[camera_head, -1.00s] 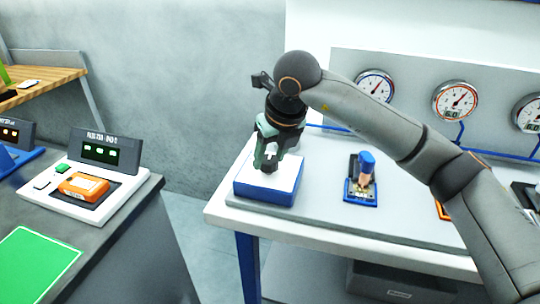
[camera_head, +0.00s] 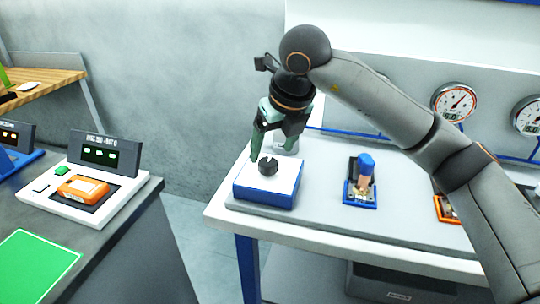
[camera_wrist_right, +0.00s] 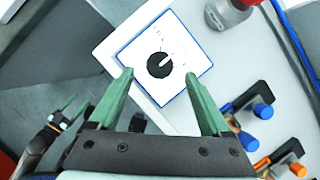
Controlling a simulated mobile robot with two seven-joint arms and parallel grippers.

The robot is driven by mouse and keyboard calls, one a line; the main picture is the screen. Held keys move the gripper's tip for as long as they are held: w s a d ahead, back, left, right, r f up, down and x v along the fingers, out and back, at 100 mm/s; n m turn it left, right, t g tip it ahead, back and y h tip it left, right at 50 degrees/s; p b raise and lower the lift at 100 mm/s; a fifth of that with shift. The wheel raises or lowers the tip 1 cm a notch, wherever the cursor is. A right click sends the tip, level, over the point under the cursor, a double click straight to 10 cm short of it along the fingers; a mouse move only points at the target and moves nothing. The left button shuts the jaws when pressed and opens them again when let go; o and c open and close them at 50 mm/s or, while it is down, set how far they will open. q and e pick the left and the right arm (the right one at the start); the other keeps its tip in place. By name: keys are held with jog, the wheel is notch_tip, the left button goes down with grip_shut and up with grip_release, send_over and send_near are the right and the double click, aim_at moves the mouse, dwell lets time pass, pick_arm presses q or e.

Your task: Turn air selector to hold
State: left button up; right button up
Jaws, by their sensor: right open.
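The air selector is a black round knob (camera_head: 268,166) on a white-topped blue box (camera_head: 266,197) at the table's left end. My right gripper (camera_head: 273,149) is open just above and behind the knob, apart from it. In the right wrist view the knob (camera_wrist_right: 160,65) lies beyond and between the two open green fingertips (camera_wrist_right: 159,76). Its pointer notch points to the upper right there; the markings on the white face are too small to read. My left gripper is not visible in the head view; a dark gripper-like part shows at the wrist view's lower left.
A blue-handled valve (camera_head: 362,180) stands right of the box, with an orange-framed one (camera_head: 446,208) farther right. Gauges (camera_head: 455,102) line the back panel. A scale with an orange device (camera_head: 83,188) sits on the left counter. A red-and-grey item (camera_wrist_right: 228,14) is behind the box.

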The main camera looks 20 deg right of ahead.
jog(key=v, duration=0.8)
jog(key=shift+s+r, duration=0.1)
